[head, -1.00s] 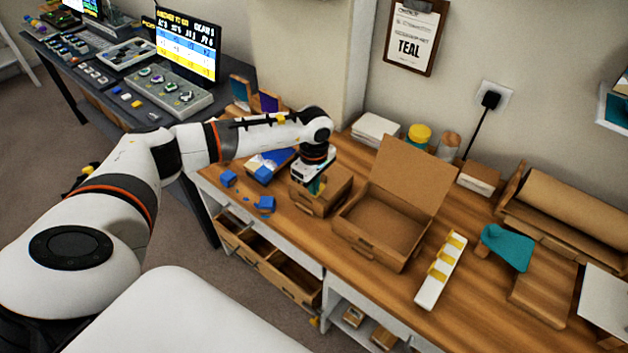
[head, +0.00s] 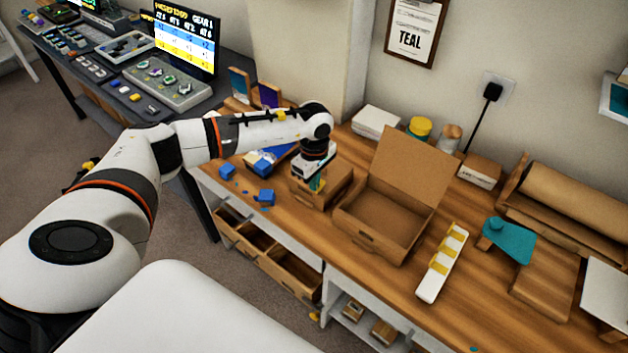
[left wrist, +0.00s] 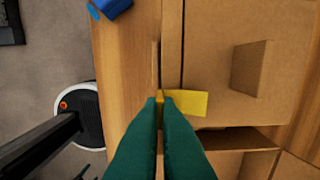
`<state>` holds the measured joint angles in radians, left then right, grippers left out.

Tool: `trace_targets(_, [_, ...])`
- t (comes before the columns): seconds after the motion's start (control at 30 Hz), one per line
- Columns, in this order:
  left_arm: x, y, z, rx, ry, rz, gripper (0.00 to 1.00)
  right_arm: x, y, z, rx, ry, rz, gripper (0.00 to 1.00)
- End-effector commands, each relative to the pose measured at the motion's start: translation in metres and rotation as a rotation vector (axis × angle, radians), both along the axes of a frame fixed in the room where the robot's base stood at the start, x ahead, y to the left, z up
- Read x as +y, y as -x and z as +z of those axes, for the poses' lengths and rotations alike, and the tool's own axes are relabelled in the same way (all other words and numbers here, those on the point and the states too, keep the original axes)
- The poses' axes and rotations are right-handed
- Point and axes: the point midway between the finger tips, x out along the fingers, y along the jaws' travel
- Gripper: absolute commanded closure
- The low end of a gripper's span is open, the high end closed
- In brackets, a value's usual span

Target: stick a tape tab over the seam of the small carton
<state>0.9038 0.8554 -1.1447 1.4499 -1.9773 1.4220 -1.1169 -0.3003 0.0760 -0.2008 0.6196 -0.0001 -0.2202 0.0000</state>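The small carton (head: 333,192) is a closed brown box on the wooden bench, left of the large open carton. It fills much of the left wrist view (left wrist: 215,50), with a dark seam line running down its left part. My left gripper (head: 315,186) is right over the small carton, pointing down. Its green fingertips (left wrist: 163,98) are together on a yellow tape tab (left wrist: 190,103), which sticks out to the right across the cardboard. I cannot tell whether the tab touches the carton. A white strip (head: 430,284) at right carries several yellow tabs. My right gripper is out of view.
The large carton (head: 362,240) stands open with its lid up, right of the small one. Blue blocks (head: 266,197) lie to the left near the front edge. A teal tool (head: 510,242) lies far right. Open drawers (head: 262,245) stick out below the bench.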

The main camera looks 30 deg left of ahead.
Motion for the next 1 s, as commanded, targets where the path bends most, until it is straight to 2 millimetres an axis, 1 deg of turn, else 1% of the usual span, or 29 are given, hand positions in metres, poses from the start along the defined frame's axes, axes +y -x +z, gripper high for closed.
trace_targets(0.3, [0.0001, -0.0001, 0.0002, 0.0, 0.0, 0.0, 1.0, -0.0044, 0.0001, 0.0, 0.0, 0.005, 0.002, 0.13])
trace_targets(1.0, [0.0, -0.0001, -0.0049, 0.0, 0.0, 0.0, 1.0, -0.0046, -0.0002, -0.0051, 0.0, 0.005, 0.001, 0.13])
